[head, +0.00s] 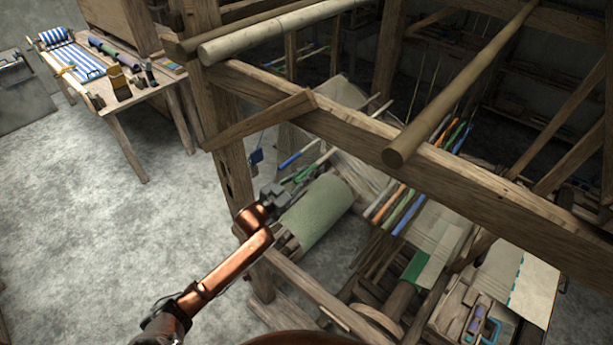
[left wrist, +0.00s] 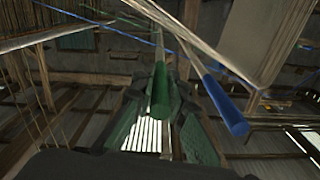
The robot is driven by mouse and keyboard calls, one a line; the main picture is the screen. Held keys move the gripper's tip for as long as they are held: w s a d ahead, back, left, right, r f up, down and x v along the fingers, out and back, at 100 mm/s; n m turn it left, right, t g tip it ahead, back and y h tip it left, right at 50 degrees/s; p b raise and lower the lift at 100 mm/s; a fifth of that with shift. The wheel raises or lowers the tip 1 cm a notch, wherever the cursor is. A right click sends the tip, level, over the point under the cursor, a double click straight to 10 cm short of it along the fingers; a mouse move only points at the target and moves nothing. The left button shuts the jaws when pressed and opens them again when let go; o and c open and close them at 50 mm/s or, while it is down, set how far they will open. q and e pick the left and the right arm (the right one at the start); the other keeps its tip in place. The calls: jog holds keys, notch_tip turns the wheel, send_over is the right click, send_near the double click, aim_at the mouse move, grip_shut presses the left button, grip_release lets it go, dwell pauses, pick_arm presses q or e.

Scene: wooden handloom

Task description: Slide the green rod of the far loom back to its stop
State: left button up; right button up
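The green rod (left wrist: 160,92) has its thick green end facing the camera in the left wrist view. In the head view it shows as a short green end (head: 304,173) beside the cloth roll of the far loom. My left gripper (head: 279,190) is at that end, and its two dark fingers (left wrist: 164,88) lie on either side of the rod in the left wrist view. I cannot tell whether they press on it. A blue rod (left wrist: 225,106) sits just right of the fingers; its end (head: 290,160) also shows in the head view. My right gripper is out of view.
A thick loom beam (head: 360,140) crosses above and right of my left gripper. A pale green cloth roll (head: 315,213) lies close to it. A table (head: 130,92) stands far left; the grey floor (head: 90,230) is clear.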

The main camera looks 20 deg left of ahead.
pick_arm(q)
jog(key=o, duration=0.4)
jog(key=shift+o, duration=0.2)
jog(key=v, duration=1.2)
jog(key=shift+c, duration=0.4)
